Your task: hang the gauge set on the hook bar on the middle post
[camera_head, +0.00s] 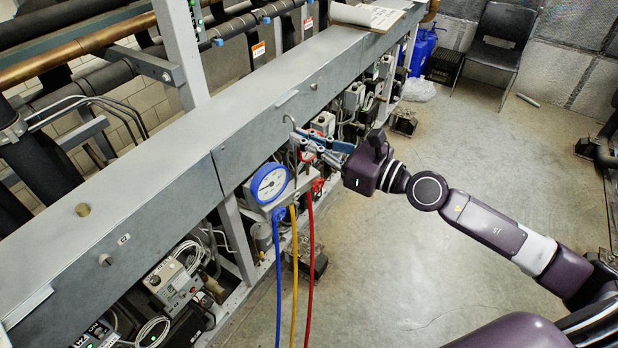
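The gauge set (270,183) has a blue-rimmed round dial and a metal hook at its top. Blue, yellow and red hoses hang from it. It is in the air in front of the rack's grey beam, below the beam's top. My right gripper (316,147) comes from the right and is closed on the upper part of the gauge set, near the hook; the exact finger contact is small. A grey upright post (181,48) stands behind the beam at upper left. My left gripper is out of view.
Pipes run behind. A black chair (497,45) stands at the back; the floor on the right is open.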

